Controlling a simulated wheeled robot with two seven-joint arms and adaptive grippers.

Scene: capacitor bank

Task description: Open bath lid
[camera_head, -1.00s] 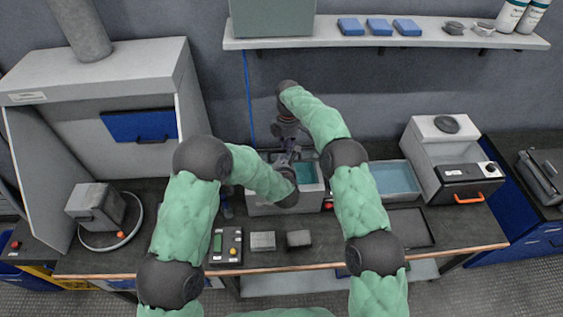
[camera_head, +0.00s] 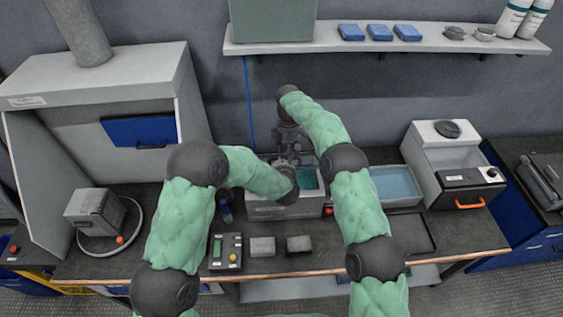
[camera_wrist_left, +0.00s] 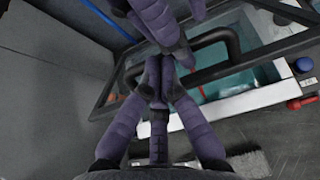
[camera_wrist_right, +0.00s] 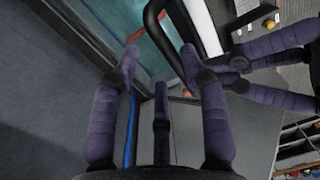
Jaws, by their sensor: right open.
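The bath (camera_head: 285,210) is a grey-white box with teal liquid, on the bench behind my forearms. Its glass lid has a dark frame (camera_wrist_left: 240,62) and a black bar handle (camera_wrist_left: 232,38). Teal shows between the frame and the bath's white rim (camera_wrist_left: 262,100); my arms hide much of the lid, so its exact angle is unclear. My left gripper (camera_wrist_left: 160,68) has its fingers drawn close together by the handle; whether they hold it cannot be told. My right gripper (camera_wrist_right: 158,62) is open, over the bath's back edge beside the lid; it also shows in the head view (camera_head: 290,150).
A second tray (camera_head: 395,184) with blue liquid stands right of the bath, then a machine with an orange handle (camera_head: 470,204). A control box (camera_head: 226,252) and two small blocks (camera_head: 262,246) lie in front. A shelf (camera_head: 400,42) hangs above.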

